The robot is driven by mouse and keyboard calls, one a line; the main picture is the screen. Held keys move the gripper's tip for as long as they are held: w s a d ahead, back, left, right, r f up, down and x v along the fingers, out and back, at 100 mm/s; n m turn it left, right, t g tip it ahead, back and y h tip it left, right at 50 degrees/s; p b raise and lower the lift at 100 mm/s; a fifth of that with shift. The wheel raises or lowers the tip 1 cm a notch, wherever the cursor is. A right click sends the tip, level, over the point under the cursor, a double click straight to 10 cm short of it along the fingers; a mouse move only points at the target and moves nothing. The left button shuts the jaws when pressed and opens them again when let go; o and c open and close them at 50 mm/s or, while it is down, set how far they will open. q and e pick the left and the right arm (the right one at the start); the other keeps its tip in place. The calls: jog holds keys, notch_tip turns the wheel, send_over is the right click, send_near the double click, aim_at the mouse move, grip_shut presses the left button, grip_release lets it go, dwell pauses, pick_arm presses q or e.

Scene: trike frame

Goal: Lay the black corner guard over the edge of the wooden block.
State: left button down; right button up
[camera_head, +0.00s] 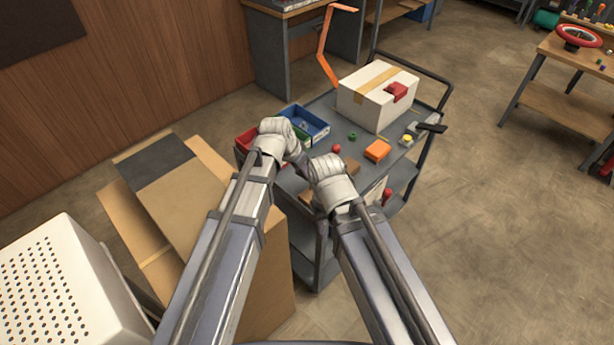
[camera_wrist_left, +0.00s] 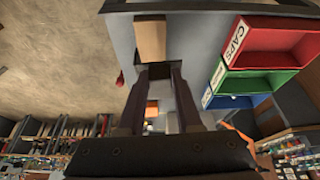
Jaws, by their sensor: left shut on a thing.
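My left gripper (camera_head: 304,164) is over the cart top in the head view. In the left wrist view, its two fingers (camera_wrist_left: 158,72) are shut on a small dark piece, the black corner guard (camera_wrist_left: 159,71). The light wooden block (camera_wrist_left: 150,38) shows just past the fingertips there. I cannot tell whether guard and block touch. In the head view, brown wooden pieces lie beside my right wrist, one behind it (camera_head: 351,166) and one partly hidden on its near side (camera_head: 306,197). My right gripper's fingers are hidden behind its wrist.
The cart top (camera_head: 322,112) also carries a white box (camera_head: 372,105), an orange block (camera_head: 377,150) and small red and green parts. A blue bin (camera_head: 306,125) and a red bin (camera_head: 246,140) stand at left. A cardboard box (camera_head: 190,205) stands left of the cart.

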pick_arm(q)
jog(key=shift+s+d+f+m+h, duration=0.1)
jog(key=shift+s+d+m+h, duration=0.1)
jog(key=shift+d, duration=0.3)
jog(key=shift+s+d+f+m+h, duration=0.1)
jog(key=shift+s+d+m, duration=0.1)
jog(key=shift+d, duration=0.25)
jog(key=shift+s+a, duration=0.1)
jog(key=shift+s, duration=0.1)
notch_tip(320, 180, down, 9)
jog(key=b, duration=0.9)
jog(key=c, duration=0.5)
grip_release()
jog(key=shift+a+r, duration=0.1)
jog(key=shift+r, duration=0.05)
